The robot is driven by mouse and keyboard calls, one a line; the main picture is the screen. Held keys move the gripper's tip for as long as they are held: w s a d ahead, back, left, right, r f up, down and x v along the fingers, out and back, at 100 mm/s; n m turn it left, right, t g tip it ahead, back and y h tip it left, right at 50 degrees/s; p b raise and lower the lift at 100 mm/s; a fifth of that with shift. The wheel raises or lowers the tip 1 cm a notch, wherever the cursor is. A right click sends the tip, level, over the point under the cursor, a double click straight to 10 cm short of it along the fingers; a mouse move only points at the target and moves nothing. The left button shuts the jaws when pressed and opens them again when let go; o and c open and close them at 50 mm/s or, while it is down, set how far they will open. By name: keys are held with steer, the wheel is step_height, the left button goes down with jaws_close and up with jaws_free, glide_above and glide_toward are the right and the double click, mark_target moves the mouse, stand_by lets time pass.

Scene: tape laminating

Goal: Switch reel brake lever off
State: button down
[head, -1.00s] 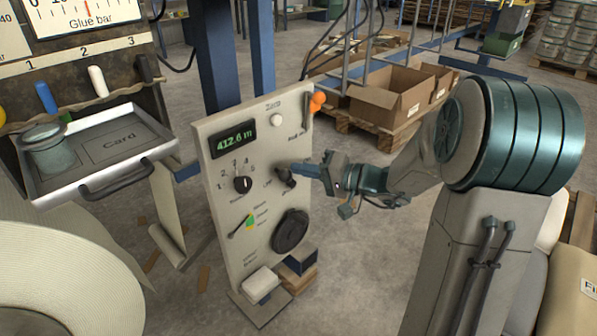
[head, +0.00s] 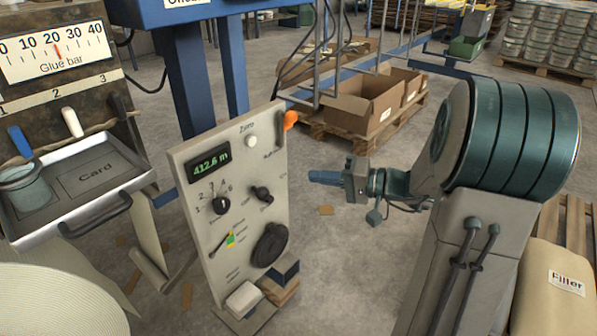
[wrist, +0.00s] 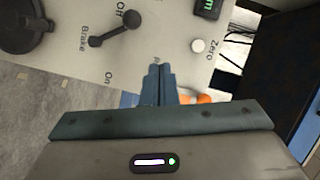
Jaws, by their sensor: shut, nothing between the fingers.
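The brake lever (head: 262,193) is a dark lever on the front of the beige control panel (head: 200,250). The wrist view shows the same lever (wrist: 115,30) beside the word Brake, with its round knob end near the Off label and away from On. My gripper (head: 312,176) is to the right of the panel in the head view, apart from the lever. In the wrist view the fingers (wrist: 160,72) are together and empty, and nothing touches the lever.
Open cardboard boxes (head: 370,105) stand behind.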

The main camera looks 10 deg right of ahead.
steer(key=v, duration=0.2)
steer(key=shift+s+d+r, duration=0.15)
steer(key=shift+s, duration=0.05)
steer(key=s+a+r+n+g+h+p, duration=0.1)
steer(key=s+a+r+g+h+p, duration=0.25)
steer(key=s+r+p, duration=0.45)
steer(key=s+a+r+n+g+h+p, duration=0.15)
steer(key=s+a+r+g+p, duration=0.4)
steer(key=p, duration=0.55)
steer(key=s+d+r+t+h+p, duration=0.1)
steer(key=r+h+p, duration=0.3)
steer(key=r+p, duration=0.5)
steer(key=s+d+r+t+h+p, duration=0.2)
steer(key=s+d+r+h+p, duration=0.1)
steer(key=r+p, duration=0.5)
steer(key=shift+s+d+r+h+p, duration=0.35)
steer(key=shift+s+r+h, duration=0.2)
steer(key=shift+r+h, duration=0.35)
